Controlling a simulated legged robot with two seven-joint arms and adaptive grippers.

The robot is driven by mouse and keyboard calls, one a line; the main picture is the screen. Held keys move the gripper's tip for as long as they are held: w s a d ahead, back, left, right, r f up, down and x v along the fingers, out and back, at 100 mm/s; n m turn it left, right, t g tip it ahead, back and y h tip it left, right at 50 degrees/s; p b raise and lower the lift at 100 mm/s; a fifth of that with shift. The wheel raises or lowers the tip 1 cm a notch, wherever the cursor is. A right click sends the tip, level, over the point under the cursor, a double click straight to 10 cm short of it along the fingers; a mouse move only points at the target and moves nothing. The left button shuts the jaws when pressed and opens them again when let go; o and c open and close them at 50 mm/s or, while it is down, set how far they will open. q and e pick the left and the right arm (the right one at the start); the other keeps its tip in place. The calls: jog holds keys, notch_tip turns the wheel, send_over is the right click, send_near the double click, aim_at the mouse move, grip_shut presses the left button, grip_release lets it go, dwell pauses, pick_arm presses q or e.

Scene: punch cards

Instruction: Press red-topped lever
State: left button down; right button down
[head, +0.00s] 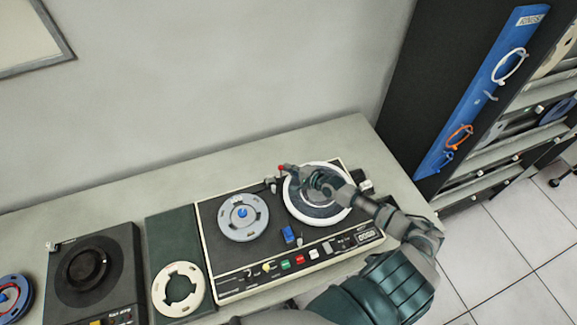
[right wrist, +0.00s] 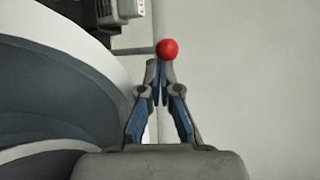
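The red-topped lever (head: 281,168) stands at the back edge of the tape machine (head: 262,262), left of the white-rimmed reel (head: 338,212). Its round red knob (right wrist: 168,49) shows large in the right wrist view, just beyond the fingertips. My right gripper (right wrist: 160,65) has its fingertips close together with nothing seen between them. In the head view my right gripper (head: 292,171) reaches over the white-rimmed reel, its tips beside the red knob. I cannot tell whether they touch it. My left gripper is not in view.
A grey reel (head: 240,222) with a blue hub sits on the machine's left side. A white ring (head: 178,289) and a dark turntable unit (head: 90,268) stand further left. A dark shelf with a blue RINGS board (head: 480,95) stands at the right. Wall lies behind the table.

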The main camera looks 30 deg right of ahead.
jog(key=shift+s+a+f, duration=0.15)
jog(key=shift+s+a, duration=0.05)
jog(key=shift+s, duration=0.45)
jog(key=shift+f, duration=0.1)
dwell(0.5)
jog(key=shift+w+d+f+b, duration=0.15)
jog(key=shift+w+b, duration=0.6)
jog(key=shift+b, duration=0.05)
jog(key=v, duration=1)
jog(key=shift+s+d+f, duration=0.1)
jog(key=shift+s, duration=0.1)
jog(key=shift+v, duration=0.8)
